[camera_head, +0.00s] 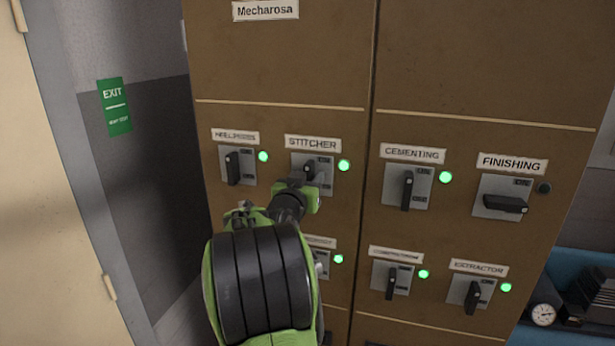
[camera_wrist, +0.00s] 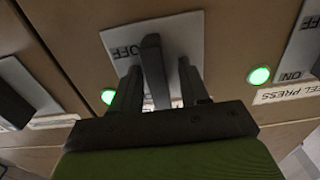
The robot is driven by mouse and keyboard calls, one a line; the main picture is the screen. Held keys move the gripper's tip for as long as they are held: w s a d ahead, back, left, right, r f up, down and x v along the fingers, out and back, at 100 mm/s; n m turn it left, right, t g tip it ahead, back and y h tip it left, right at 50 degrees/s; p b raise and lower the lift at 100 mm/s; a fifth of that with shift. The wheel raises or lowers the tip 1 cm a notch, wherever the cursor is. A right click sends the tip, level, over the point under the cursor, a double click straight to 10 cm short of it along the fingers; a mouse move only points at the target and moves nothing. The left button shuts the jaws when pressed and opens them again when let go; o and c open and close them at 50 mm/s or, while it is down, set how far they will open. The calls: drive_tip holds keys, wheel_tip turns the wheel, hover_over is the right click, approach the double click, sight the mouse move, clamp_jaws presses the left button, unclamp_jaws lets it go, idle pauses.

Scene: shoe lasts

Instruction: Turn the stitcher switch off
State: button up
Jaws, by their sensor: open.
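The stitcher switch plate (camera_head: 326,165) sits under the "STITCHER" label (camera_head: 313,143) on the brown cabinet. The green light (camera_head: 344,166) to its right is lit. My gripper (camera_head: 307,178) is in front of the plate and hides part of the switch. In the wrist view, the dark switch handle (camera_wrist: 153,62) stands roughly upright on the grey plate (camera_wrist: 190,35), which carries the word OFF. My gripper (camera_wrist: 159,68) is open, with one finger on each side of the handle. I cannot tell whether either finger touches it.
The heel press switch (camera_head: 233,166) is close on the left. Cementing (camera_head: 407,188) and extractor (camera_head: 472,294) have lit green lights. The finishing handle (camera_head: 505,204) lies sideways and its light (camera_head: 544,188) is dark. My arm partly hides a switch below.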

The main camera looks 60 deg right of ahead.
drive_tip(key=shift+s+a, duration=0.1)
drive_tip(key=shift+c, duration=0.5)
clamp_jaws()
drive_tip(key=shift+b, duration=0.55)
drive_tip(key=m+b, duration=0.1)
drive_tip(key=b, duration=0.1)
drive_tip(key=m+b, duration=0.1)
drive_tip(key=b, duration=0.2)
drive_tip(key=shift+f+m, duration=0.3)
drive_tip(key=shift+m, duration=0.1)
drive_tip(key=m+b, duration=0.5)
drive_tip(key=b, duration=0.2)
drive_tip(key=m+b, duration=0.4)
drive_tip(key=m, duration=0.1)
drive_tip(key=m+b, duration=0.2)
drive_tip(key=m, duration=0.3)
drive_tip(key=shift+r, duration=0.15)
